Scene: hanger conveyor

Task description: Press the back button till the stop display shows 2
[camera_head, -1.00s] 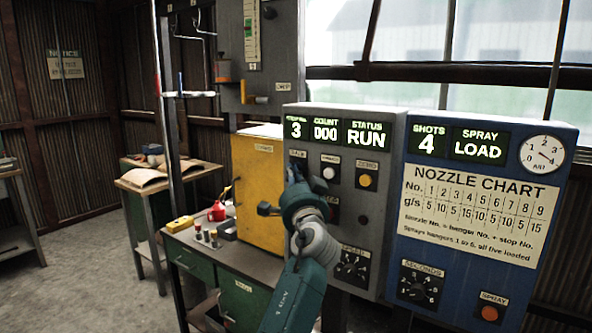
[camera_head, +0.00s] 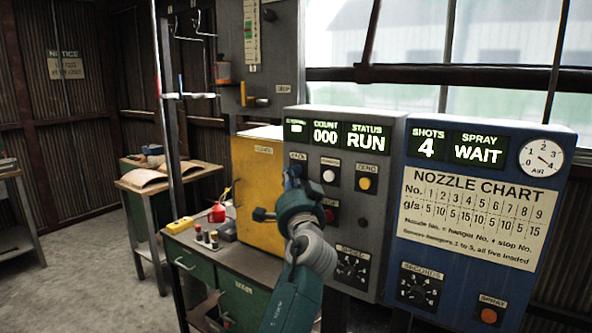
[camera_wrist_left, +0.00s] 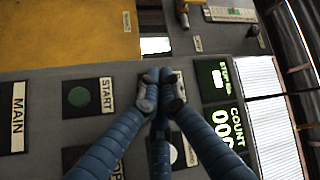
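The grey control panel (camera_head: 385,240) carries a stop display (camera_head: 296,129), which shows a small bright mark that I cannot read as a number. The stop display also shows in the left wrist view (camera_wrist_left: 219,79), with a short bright bar. The BACK label (camera_head: 298,155) is at the panel's upper left. The back button below it is hidden by my left gripper (camera_head: 291,172). The left gripper's fingertips (camera_wrist_left: 160,88) are together at the panel face; whether they touch the button I cannot tell. My right gripper is not in view.
A white button (camera_head: 328,175), a yellow button (camera_head: 365,183) and a red button (camera_head: 330,215) are close by. A green START button (camera_wrist_left: 78,96) shows in the left wrist view. A yellow cabinet (camera_head: 257,190) stands left; a blue spray panel (camera_head: 470,270) stands right.

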